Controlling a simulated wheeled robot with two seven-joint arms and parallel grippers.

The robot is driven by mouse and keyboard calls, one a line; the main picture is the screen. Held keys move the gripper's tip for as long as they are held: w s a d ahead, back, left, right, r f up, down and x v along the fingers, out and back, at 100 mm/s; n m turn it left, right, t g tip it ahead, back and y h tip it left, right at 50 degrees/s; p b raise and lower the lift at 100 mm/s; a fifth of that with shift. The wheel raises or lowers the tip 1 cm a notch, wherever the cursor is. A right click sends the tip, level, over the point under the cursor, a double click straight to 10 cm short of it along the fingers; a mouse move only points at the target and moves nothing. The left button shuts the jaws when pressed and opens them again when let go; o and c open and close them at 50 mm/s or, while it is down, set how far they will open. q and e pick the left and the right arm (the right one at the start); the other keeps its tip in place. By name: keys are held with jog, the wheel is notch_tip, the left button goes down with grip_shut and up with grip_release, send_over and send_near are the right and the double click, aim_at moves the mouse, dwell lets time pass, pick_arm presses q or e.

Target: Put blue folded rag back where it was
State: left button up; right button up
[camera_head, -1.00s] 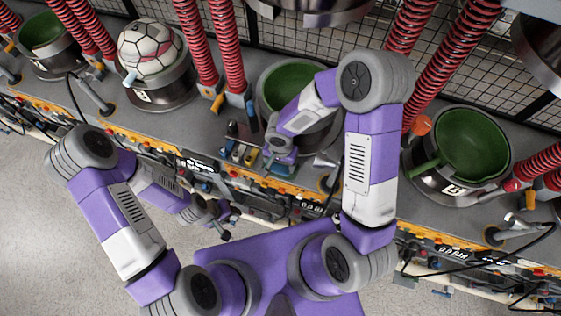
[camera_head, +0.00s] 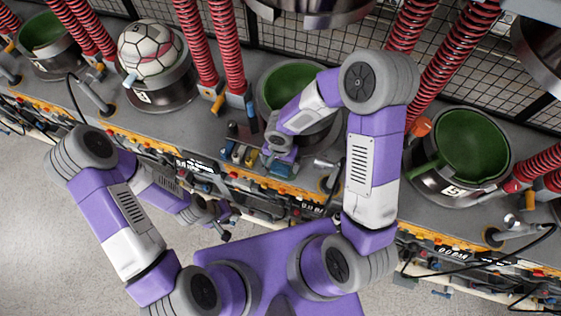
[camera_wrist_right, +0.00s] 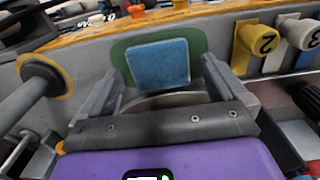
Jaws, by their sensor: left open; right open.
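The blue folded rag (camera_wrist_right: 157,63) lies flat on a green pad (camera_wrist_right: 194,44) on the grey machine ledge, as the right wrist view shows. In the head view the rag (camera_head: 284,168) is small and partly covered by my right gripper (camera_head: 280,157). In the right wrist view my right gripper (camera_wrist_right: 163,78) is open, with one finger on each side of the rag's near part and gaps between. I cannot tell its exact height above the ledge. My left gripper (camera_head: 225,222) is open and empty, low in front of the machine edge, away from the rag.
Numbered yellow and white handles (camera_wrist_right: 258,40) stand right of the pad, and a grey round knob (camera_wrist_right: 45,75) is at its left. A green-lined bowl (camera_head: 292,85) is behind my right arm. Another bowl (camera_head: 470,145) is at right; a ball (camera_head: 150,50) sits at left.

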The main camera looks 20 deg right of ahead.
aim_at(280, 165)
notch_tip(280, 165, up, 11)
jog(key=p, duration=0.1)
dwell(0.7)
